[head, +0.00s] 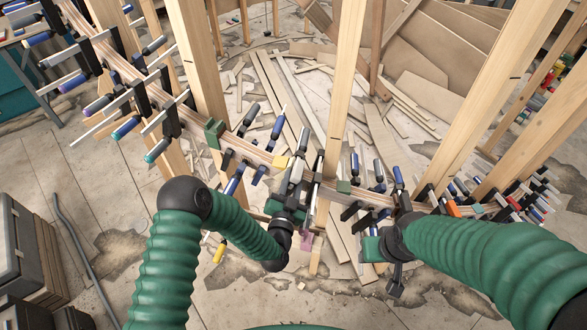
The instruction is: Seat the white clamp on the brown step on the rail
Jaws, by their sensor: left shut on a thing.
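The curved wooden rail (256,152) runs from the upper left down to the right, between upright posts. My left gripper (294,192) is at the middle of the rail, shut on a clamp whose pale-ended handle (319,164) stands up beside it. The gripper hides much of this clamp, and I cannot tell whether it touches the rail. I cannot pick out the brown step with certainty near the gripper. My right gripper (383,262) hangs in front of the rail, to the right of the left one; its fingers are too small and dark to tell if they are open.
Many clamps with blue, teal and purple handles (126,128) crowd the rail at left and right. Tall posts (343,85) stand close. Wood strips litter the floor; dark cases (25,250) stand at left.

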